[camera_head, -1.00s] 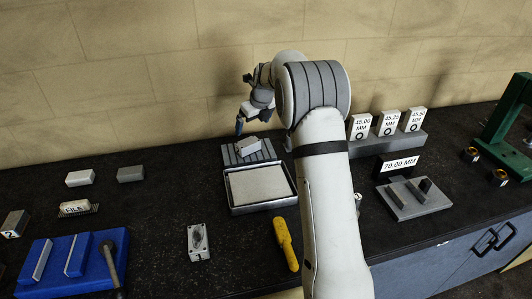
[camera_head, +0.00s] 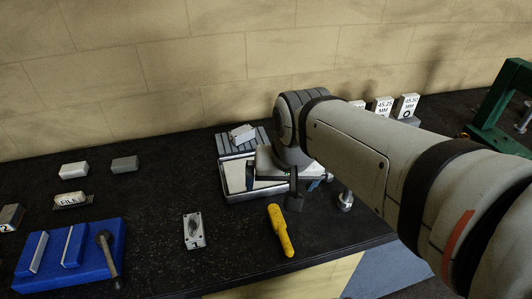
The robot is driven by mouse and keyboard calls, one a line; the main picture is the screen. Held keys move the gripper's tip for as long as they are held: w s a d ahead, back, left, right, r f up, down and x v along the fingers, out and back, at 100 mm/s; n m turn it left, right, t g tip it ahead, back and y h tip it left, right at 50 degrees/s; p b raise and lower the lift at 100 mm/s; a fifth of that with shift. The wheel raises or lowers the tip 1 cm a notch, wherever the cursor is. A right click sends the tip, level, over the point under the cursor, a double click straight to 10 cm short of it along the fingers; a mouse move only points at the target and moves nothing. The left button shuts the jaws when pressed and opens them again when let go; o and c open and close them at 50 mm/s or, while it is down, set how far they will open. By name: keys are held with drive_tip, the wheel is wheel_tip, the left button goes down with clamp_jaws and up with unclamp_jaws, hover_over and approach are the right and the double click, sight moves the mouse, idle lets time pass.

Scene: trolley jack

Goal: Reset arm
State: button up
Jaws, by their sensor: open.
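My gripper (camera_head: 272,184) is in front of the wrist, over the front right part of a shallow tray with a pale surface (camera_head: 233,176). Its two dark fingers are apart, and I see nothing held between them. My arm reaches in from the right edge, bent at the wrist, and hides the right part of the tray. A light grey block (camera_head: 242,134) lies tilted on the grooved grey plate (camera_head: 231,147) behind the tray, apart from the gripper.
A yellow-handled tool (camera_head: 280,230) lies in front of the gripper, near the bench edge. A metal block (camera_head: 194,231) stands left of it. A blue holder (camera_head: 68,254) is at front left. Gauge blocks (camera_head: 383,106) stand behind my arm.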

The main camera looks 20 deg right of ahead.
drive_tip(key=s+n, duration=0.1)
drive_tip(key=s+f, duration=0.1)
drive_tip(key=s+n, duration=0.1)
drive_tip(key=shift+s+d+f+n, duration=0.25)
drive_tip(key=shift+d+f+n, duration=0.05)
wheel_tip(320, 180, down, 5)
drive_tip(key=b, duration=0.4)
drive_tip(key=shift+w+r, duration=0.1)
drive_tip(key=shift+w, duration=0.05)
idle(0.4)
